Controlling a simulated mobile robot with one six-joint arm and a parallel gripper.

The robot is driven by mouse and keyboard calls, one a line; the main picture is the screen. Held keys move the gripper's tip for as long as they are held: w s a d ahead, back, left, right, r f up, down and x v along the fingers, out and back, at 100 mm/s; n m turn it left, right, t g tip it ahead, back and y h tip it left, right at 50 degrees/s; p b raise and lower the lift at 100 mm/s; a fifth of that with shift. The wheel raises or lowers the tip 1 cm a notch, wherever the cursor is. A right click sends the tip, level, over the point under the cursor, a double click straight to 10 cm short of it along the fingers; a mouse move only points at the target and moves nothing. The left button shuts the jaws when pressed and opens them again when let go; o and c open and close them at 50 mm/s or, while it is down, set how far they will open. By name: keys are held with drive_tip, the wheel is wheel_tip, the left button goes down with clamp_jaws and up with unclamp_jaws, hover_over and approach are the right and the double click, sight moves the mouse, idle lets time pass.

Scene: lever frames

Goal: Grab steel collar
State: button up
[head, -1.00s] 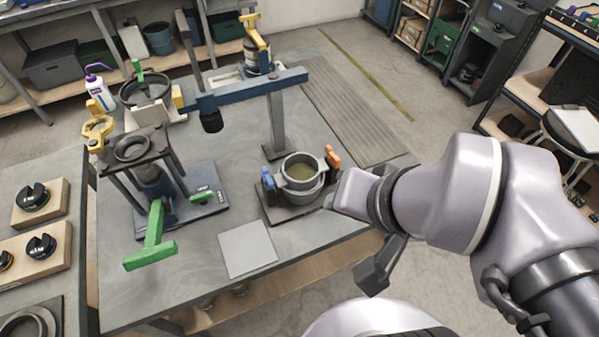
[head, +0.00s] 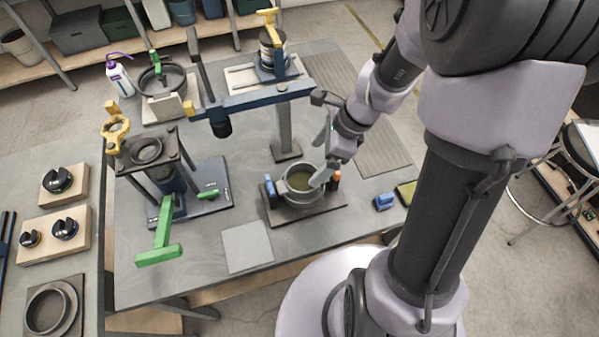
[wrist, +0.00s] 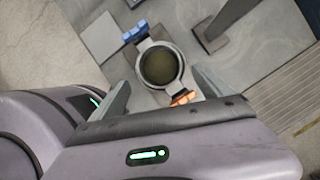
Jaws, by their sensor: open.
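A grey metal ring with side lugs, which looks like the steel collar (head: 285,187), sits around a round cup with a dull olive inside, on a dark base plate (head: 322,209). A blue clamp (head: 269,187) stands at its left and an orange one (head: 335,180) at its right. In the wrist view the collar (wrist: 143,80) lies between and beyond the fingertips, near the blue (wrist: 134,32) and orange (wrist: 183,97) clamps. My gripper (head: 325,156) is open and empty, above the collar's right side. The wrist view shows its two fingers (wrist: 161,90) spread apart. I cannot tell whether either touches anything.
A grey post (head: 284,130) with a blue beam (head: 250,98) rises behind the collar. A green-handled press (head: 160,240) stands left. A blue block (head: 384,201) lies at the right table edge. A flat grey plate (head: 246,247) lies in front.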

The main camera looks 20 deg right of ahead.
sight(297, 182)
drive_tip(key=b+x, duration=0.4)
drive_tip(key=x, duration=0.6)
drive_tip(key=shift+s+d, duration=0.1)
drive_tip(key=shift+s, duration=0.05)
drive_tip(key=shift+r, duration=0.15)
drive_tip(key=c, duration=1.7)
